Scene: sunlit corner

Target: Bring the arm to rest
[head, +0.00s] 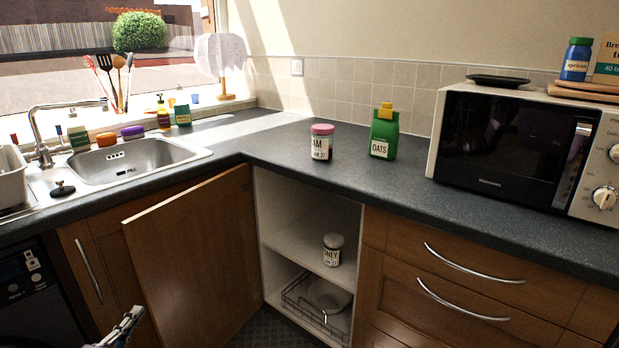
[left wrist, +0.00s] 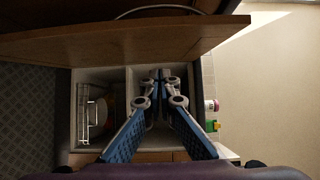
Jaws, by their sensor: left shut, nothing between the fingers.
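My left gripper (head: 128,326) shows at the bottom left of the head view, in front of the open cupboard door (head: 195,262) and low down. In the left wrist view its two fingers (left wrist: 160,78) meet at the tips, shut and empty, with the open cupboard (left wrist: 88,150) beyond them. No object touches the fingers. My right gripper is in neither view.
A honey jar (head: 332,250) stands on the cupboard's shelf, above a wire rack (head: 300,300) with dishes. A jam jar (head: 321,143) and green oats box (head: 384,134) stand on the dark counter (head: 275,150). A microwave (head: 500,140) is at right, a sink (head: 135,158) at left.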

